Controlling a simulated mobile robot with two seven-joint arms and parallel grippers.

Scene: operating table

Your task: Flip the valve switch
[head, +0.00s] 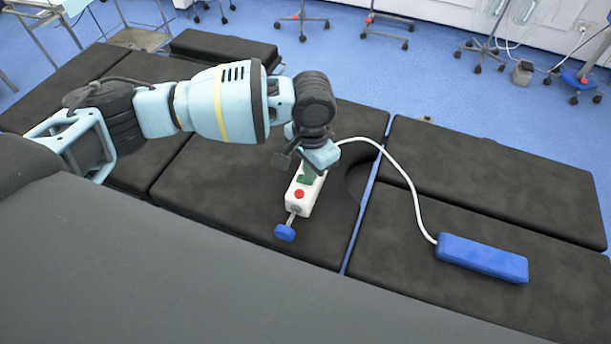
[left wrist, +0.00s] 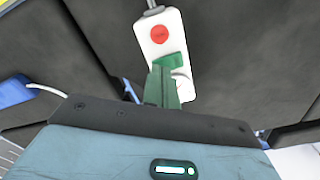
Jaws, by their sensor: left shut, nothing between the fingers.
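The valve device is a white body (head: 303,194) with a red button and a blue knob on a metal stem at its near end. It lies on the black operating table. I cannot tell whether the fingers touch the switch. My right gripper is not in view.
A white hose (head: 408,180) runs from the device to a blue box (head: 482,258) on the right table section. A gap separates the black table pads (head: 480,175). Wheeled stands are on the blue floor behind. The pad right of the device is mostly clear.

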